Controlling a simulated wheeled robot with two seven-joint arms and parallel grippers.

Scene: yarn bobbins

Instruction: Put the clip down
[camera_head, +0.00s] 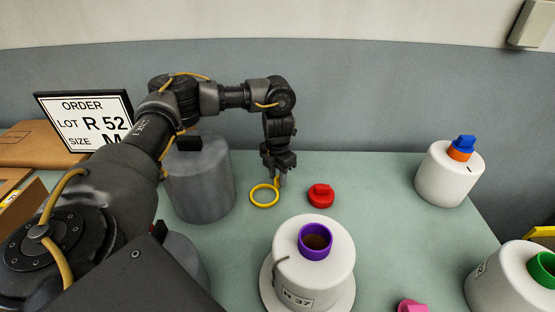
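My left gripper (280,173) points down over the green table, behind the purple-ringed bobbin. Its fingers are small and dark here, and their gap is not clear. A thin yellow ring (252,200), perhaps the clip, shows just below and left of the fingertips. It overlaps them in the picture; I cannot tell whether it is held or lies on the table. A red knobbed piece (320,195) sits on the table right of the gripper, apart from it. My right gripper is not in view.
A grey cylinder (203,185) stands left of the gripper. A white bobbin (290,250) with a purple ring (303,251) stands in front. Other white bobbins (440,182) stand right, one with an orange ring and blue piece (465,142). A pink piece (410,306) lies at the front.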

